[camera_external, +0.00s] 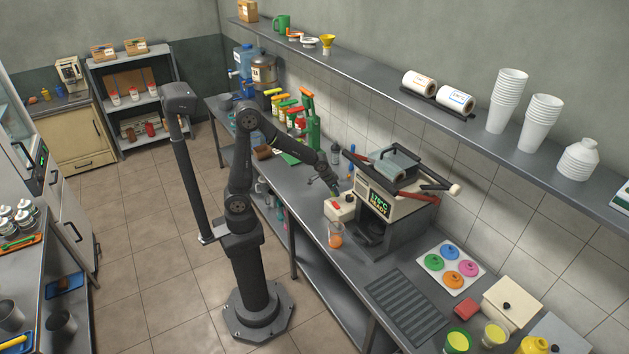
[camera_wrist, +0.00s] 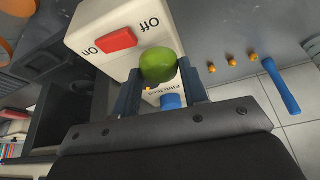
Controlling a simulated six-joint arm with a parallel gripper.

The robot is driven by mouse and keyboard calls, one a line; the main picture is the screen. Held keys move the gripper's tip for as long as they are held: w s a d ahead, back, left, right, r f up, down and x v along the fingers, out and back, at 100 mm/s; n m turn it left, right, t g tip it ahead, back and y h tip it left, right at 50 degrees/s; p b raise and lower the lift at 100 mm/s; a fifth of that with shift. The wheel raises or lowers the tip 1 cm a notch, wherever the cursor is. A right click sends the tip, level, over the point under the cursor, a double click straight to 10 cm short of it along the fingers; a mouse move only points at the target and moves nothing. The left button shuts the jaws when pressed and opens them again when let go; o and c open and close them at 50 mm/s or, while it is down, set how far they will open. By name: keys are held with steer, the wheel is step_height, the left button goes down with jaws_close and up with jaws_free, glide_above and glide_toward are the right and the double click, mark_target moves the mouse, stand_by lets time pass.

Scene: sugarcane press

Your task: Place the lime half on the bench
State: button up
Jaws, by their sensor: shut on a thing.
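The lime half (camera_wrist: 158,65) is green and rounded, and sits between my two fingertips in the wrist view. My gripper (camera_wrist: 159,78) is shut on it. The lime half covers part of the white box with the red on/off switch behind it. In the external view my gripper (camera_external: 333,188) is small, over the bench just behind that switch box; the lime half cannot be made out there. The grey bench (camera_external: 365,268) runs along the tiled wall, and its top also shows in the wrist view (camera_wrist: 225,35).
The white switch box (camera_external: 340,208) stands close to my gripper, beside the press machine (camera_external: 385,205). A cup with orange contents (camera_external: 335,238) stands in front. Several small orange bits (camera_wrist: 231,63) and a blue handle (camera_wrist: 280,88) are at right in the wrist view.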

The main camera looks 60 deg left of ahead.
steer(key=w+a+m, duration=0.2)
steer(key=w+a, duration=0.9)
steer(key=a, duration=0.2)
steer(key=s+f+n, duration=0.1)
steer(key=f, duration=0.2)
steer(key=s+f+n, duration=0.1)
steer(key=f, duration=0.2)
steer(key=s+f+n, duration=0.1)
steer(key=f, duration=0.3)
steer(key=shift+a+n+y, duration=0.25)
steer(key=shift+n+y, duration=0.05)
steer(key=s+a+r+n+y, duration=0.15)
steer(key=a+r, duration=0.45)
steer(key=a, duration=0.7)
steer(key=s+a+r+n, duration=0.1)
steer(key=a+r+n, duration=0.2)
steer(key=a+r, duration=0.7)
steer(key=s+a+r+n+y, duration=0.1)
steer(key=s+a+r+n, duration=0.15)
steer(key=a, duration=1.45)
steer(key=a+f+n+g, duration=0.1)
steer(key=a+f, duration=0.1)
steer(key=a, duration=0.9)
steer(key=a+f+n, duration=0.1)
steer(key=a+f, duration=0.1)
steer(key=a, duration=0.9)
steer(key=shift+y, duration=0.35)
step_height(320, 180, down, 17)
steer(key=shift+f, duration=0.15)
